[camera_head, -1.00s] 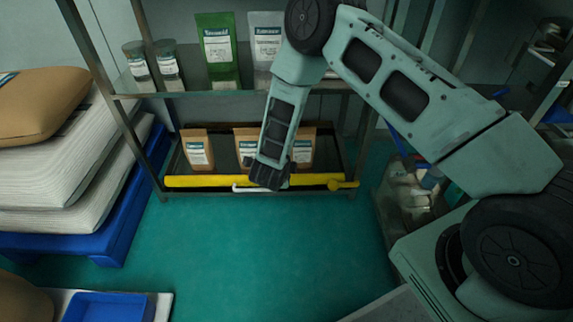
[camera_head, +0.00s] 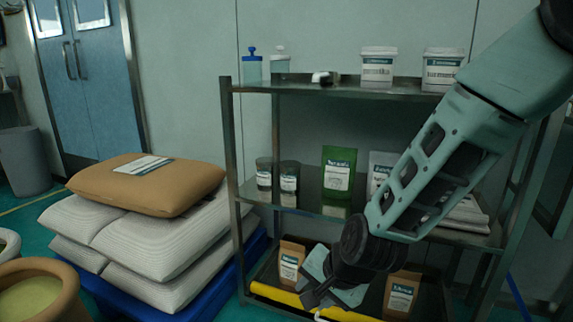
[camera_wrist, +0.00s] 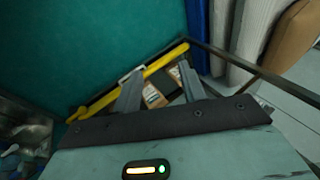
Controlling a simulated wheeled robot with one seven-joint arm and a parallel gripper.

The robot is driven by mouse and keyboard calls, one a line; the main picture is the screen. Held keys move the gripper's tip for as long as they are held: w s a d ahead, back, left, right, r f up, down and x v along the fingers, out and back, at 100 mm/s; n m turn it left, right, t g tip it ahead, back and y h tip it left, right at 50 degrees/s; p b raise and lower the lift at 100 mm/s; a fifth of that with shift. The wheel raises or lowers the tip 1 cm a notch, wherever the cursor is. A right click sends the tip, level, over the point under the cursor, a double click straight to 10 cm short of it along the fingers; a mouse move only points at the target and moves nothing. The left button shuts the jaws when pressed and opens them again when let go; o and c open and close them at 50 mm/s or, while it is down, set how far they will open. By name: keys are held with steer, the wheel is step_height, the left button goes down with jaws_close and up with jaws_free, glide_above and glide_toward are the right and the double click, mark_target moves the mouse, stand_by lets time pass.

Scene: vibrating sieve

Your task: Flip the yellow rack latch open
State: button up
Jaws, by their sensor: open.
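The yellow latch bar (camera_head: 277,293) runs along the front of the rack's bottom shelf, and its right part is partly hidden by my arm and gripper in the head view. A small white piece shows at the bar (camera_head: 320,316), just under my gripper (camera_head: 316,299). In the wrist view the yellow bar (camera_wrist: 165,61) crosses diagonally near the fingertips, with a knob-like end at lower left. My gripper (camera_wrist: 160,80) is open, its two fingers apart, with nothing clearly held. I cannot tell whether a finger touches the bar.
The metal rack (camera_head: 228,150) holds tubs, jars and pouches on its upper shelves. Brown pouches (camera_head: 291,262) stand on the bottom shelf behind the bar. Stacked sacks (camera_head: 150,225) on a blue pallet stand at left. Green floor (camera_wrist: 80,45) in front of the rack is clear.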

steer(key=s+d+r+n+g+h, duration=0.1)
steer(key=s+d+r+n+g, duration=0.15)
steer(key=s+r+n, duration=0.4)
steer(key=s+d+r+n+g+h+p, duration=0.1)
steer(key=s+d+n, duration=0.2)
steer(key=s, duration=0.6)
steer(key=s+d+r+n+g+h, duration=0.1)
steer(key=s+d+r+n, duration=0.2)
steer(key=s+n, duration=0.3)
step_height(320, 180, up, 33)
steer(key=s+m+p, duration=0.1)
steer(key=p, duration=3.2)
steer(key=shift+m, duration=0.35)
